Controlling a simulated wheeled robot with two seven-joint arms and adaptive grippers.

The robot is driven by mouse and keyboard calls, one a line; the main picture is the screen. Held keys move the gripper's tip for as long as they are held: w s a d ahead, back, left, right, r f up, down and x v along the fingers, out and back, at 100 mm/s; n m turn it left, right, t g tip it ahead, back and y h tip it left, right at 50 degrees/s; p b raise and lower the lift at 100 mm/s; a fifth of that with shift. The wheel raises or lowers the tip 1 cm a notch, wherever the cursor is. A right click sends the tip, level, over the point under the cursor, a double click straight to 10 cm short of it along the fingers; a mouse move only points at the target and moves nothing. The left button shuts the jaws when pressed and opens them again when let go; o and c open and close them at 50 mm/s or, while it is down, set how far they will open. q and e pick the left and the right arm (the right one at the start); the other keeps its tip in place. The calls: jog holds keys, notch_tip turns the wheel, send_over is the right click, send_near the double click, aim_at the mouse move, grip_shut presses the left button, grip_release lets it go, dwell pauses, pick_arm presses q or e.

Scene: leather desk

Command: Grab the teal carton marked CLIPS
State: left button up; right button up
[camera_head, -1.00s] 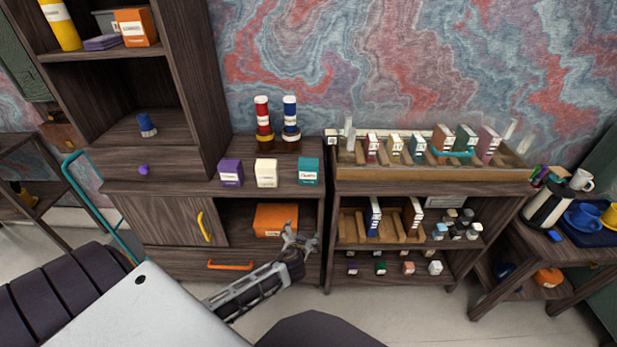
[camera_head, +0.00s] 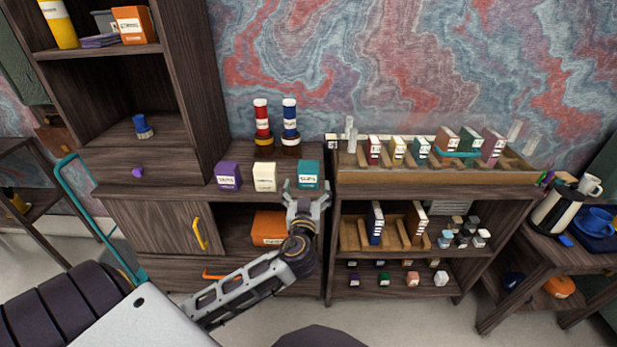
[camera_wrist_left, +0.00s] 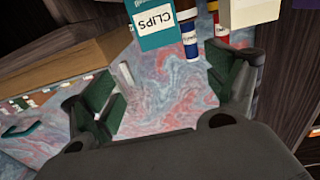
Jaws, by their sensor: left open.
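The teal carton marked CLIPS (camera_head: 309,173) stands upright on the cabinet top, at the right end of a row of three cartons. It also shows in the left wrist view (camera_wrist_left: 155,37), upside down at the top with its white CLIPS label readable. My left gripper (camera_head: 306,190) is in front of the carton, its fingertips close to the carton's lower front in the head view. In the left wrist view the fingers (camera_wrist_left: 165,85) are spread wide with nothing between them. I cannot tell whether a finger touches the carton. My right gripper is not in view.
A cream carton (camera_head: 265,177) and a purple carton (camera_head: 228,177) stand left of the teal one. Red (camera_head: 262,120) and blue (camera_head: 290,120) cylinders stand behind them. A wooden rack (camera_head: 430,176) of small boxes is to the right. An orange box (camera_head: 268,228) sits on the shelf below.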

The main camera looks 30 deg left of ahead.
aim_at(308, 169)
pick_arm(q)
jog(key=shift+x, duration=4.3)
jog(key=shift+w+a, duration=0.1)
jog(key=shift+a, duration=0.1)
jog(key=shift+w+a+f, duration=0.15)
jog(key=shift+w+a, duration=0.25)
jog(key=shift+w, duration=0.15)
jog(key=shift+w+a+f, duration=0.15)
jog(key=shift+w+a, duration=0.25)
jog(key=shift+w, duration=0.15)
jog(key=shift+b+x, duration=0.3)
jog(key=shift+x, duration=0.75)
jog(key=c, duration=1.2)
